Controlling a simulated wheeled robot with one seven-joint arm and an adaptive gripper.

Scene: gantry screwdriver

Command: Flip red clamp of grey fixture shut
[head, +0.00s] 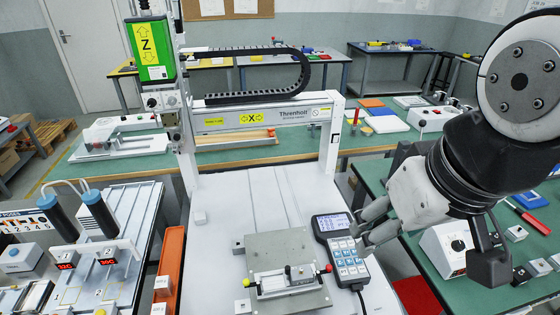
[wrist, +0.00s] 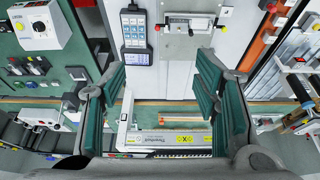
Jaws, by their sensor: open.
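The grey fixture (head: 285,284) sits on a square grey plate on the white gantry bed. It is a light bar with a small dark upright part near its middle. The red clamp (head: 328,268) shows as a small red knob at its right end; a yellow knob (head: 246,283) is at its left end. Whether the clamp is open or shut is too small to tell. In the wrist view the fixture (wrist: 190,22) is at the top, its red knob (wrist: 157,27) on the left. My gripper (head: 362,230) is open and empty, above and right of the fixture, apart from it.
A handheld control pendant (head: 340,248) with a screen and cable lies right of the plate, beneath my gripper. The gantry beam (head: 255,117) spans behind, with a green Z unit (head: 150,50) at left. An orange tray (head: 170,268) lies left. The bed behind the plate is mostly clear.

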